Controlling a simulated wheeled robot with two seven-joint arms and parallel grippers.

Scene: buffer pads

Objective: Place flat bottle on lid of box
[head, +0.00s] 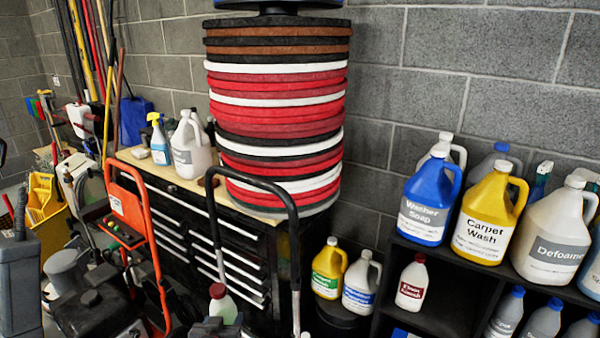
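I cannot make out a box with a lid, and I cannot tell which bottle is the flat one. A pale bottle with a red cap (222,303) shows at the bottom, beside a black handle frame; its lower part is hidden. A small white bottle with a dark red cap and label (411,288) stands upright in the shelf's lower compartment. A yellow jug (328,272) and a white jug with a blue label (360,287) stand upright to its left. Neither of my grippers can be made out in the head view.
An orange-framed machine (150,250) and a black handle (292,220) stand in front. Large jugs, including a blue one (428,205), line the right shelf.

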